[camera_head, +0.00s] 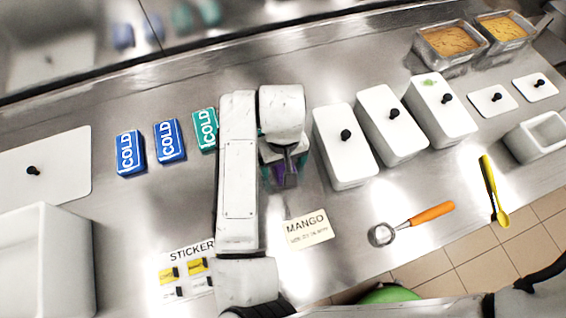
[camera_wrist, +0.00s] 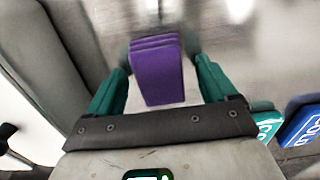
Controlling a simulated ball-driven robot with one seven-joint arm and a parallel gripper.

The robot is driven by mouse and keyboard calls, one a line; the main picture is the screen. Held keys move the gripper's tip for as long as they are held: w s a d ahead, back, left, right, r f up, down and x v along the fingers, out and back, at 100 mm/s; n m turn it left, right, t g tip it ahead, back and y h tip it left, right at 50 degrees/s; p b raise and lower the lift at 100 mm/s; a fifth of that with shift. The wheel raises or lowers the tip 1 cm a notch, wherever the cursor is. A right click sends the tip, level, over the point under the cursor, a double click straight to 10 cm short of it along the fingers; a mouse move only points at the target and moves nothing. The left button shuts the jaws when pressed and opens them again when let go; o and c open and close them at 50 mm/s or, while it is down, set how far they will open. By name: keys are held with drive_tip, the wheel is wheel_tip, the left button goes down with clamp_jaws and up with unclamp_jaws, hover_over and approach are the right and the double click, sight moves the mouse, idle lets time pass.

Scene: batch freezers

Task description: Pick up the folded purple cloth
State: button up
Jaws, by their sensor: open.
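The folded purple cloth (camera_wrist: 158,72) lies on the steel counter in the wrist view, stacked in several layers. My gripper (camera_wrist: 162,70) is open, with one green finger on each side of the cloth. I cannot tell whether the fingers touch it. In the head view my arm hides most of the cloth, and only a bit of purple shows beside my gripper (camera_head: 281,178).
White lidded tubs (camera_head: 345,148) stand close to the right of my gripper. Blue and green COLD packs (camera_head: 128,153) lie to the left. A MANGO card (camera_head: 307,229), an orange-handled scoop (camera_head: 410,223) and a yellow spoon (camera_head: 493,190) lie nearer the front edge.

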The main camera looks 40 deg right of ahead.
drive_tip(key=c, duration=1.2)
drive_tip(key=shift+r, duration=0.2)
wheel_tip(320, 180, up, 2)
drive_tip(key=shift+r+b, duration=0.1)
drive_tip(key=shift+b, duration=0.4)
drive_tip(key=shift+s+d+r+p, duration=0.15)
drive_tip(key=shift+s+d+r, duration=0.7)
drive_tip(key=shift+s+r, duration=1.1)
drive_tip(key=shift+s+d+r+p, duration=0.1)
drive_tip(key=shift+s+d+r, duration=0.8)
drive_tip(key=shift+s+r, duration=1.05)
drive_tip(key=shift+s+d+r+p, duration=0.15)
drive_tip(key=shift+s+d+r, duration=0.95)
drive_tip(key=shift+s, duration=1.5)
drive_tip(key=shift+a+r, duration=0.2)
drive_tip(key=shift+a, duration=0.05)
